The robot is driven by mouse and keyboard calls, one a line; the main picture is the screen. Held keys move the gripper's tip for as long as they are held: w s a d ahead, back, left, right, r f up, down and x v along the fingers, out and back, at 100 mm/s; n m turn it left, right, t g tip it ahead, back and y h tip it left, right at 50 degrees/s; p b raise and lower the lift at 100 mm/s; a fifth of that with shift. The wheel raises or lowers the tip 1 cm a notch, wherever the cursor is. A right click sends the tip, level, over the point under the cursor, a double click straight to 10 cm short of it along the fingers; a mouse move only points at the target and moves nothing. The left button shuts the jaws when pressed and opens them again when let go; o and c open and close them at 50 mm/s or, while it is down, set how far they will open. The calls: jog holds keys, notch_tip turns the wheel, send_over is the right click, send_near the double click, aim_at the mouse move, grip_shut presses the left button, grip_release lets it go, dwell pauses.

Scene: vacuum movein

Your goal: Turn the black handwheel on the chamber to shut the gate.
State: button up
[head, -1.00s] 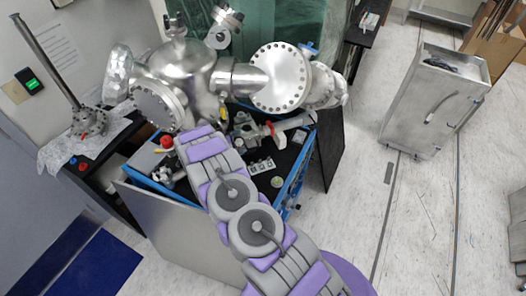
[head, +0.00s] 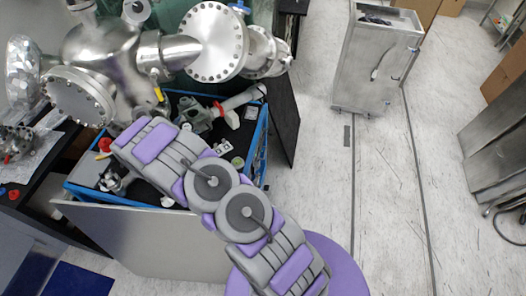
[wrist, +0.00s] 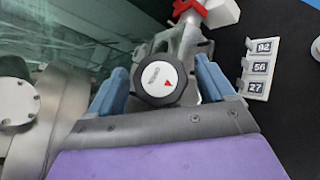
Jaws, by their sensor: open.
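The black handwheel (wrist: 160,82) shows in the wrist view with a white round face, a small red triangle and faint lettering. My gripper (wrist: 160,68) is open, with one blue finger on each side of the wheel. I cannot tell whether either finger touches it. In the head view, the shiny steel chamber (head: 105,58) stands at upper left, with large bolted flanges. My arm reaches up to just below it. The handwheel and my fingertips cannot be made out there.
A numbered strip (wrist: 258,70) lies right of the wheel, and a red part (wrist: 188,8) is beyond it. A blue-edged cart (head: 265,130) with loose fittings is under my arm. A steel cabinet (head: 375,65) stands at upper right. The floor between is clear.

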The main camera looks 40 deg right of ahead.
jog(key=shift+d+f+n+t+b, duration=0.15)
jog(key=shift+n+t+b, duration=0.5)
jog(key=shift+b, duration=1.4)
jog(key=n+t+b, duration=0.1)
jog(key=n+b, duration=0.1)
jog(key=b, duration=0.5)
jog(key=shift+f+n+t+y, duration=0.1)
jog(key=shift+n+t+y, duration=0.25)
jog(key=shift+y, duration=0.05)
